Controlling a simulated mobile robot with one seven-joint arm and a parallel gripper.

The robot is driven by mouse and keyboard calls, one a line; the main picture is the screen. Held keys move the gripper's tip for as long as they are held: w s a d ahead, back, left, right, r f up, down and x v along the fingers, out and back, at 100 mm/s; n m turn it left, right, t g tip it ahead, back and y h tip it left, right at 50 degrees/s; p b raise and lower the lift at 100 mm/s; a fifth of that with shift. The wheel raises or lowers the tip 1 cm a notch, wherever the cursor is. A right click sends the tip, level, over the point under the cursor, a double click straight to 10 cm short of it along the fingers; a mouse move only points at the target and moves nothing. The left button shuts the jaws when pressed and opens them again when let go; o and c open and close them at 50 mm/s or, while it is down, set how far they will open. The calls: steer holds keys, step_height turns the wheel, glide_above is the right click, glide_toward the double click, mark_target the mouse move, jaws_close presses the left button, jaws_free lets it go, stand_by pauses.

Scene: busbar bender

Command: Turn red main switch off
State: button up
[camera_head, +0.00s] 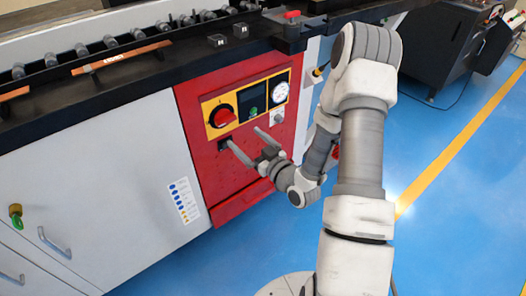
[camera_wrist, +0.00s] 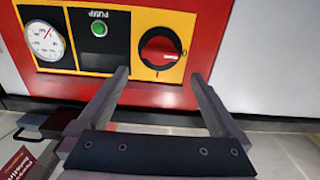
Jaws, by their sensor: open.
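The red main switch (camera_head: 222,117) is a round red rotary knob on a black ring, set in the yellow panel (camera_head: 208,104) on the machine's red front. It also shows in the wrist view (camera_wrist: 160,53), upside down, at the upper middle with a light mark on its rim. My gripper (camera_head: 242,142) is open and empty, in front of the red panel and just below the switch. In the wrist view its two fingers (camera_wrist: 160,80) point toward the yellow panel, with the switch beyond the tips and slightly right of the left finger. Contact with the switch does not show.
Beside the switch are a green pump button (camera_wrist: 99,29) and a white dial gauge (camera_head: 280,92). A small black part (camera_head: 224,144) sits on the red front under the panel. The white cabinet (camera_head: 100,180) is to the left. Blue floor (camera_head: 440,230) is open to the right.

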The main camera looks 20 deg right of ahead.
steer(key=v, duration=0.7)
steer(key=shift+s, duration=0.2)
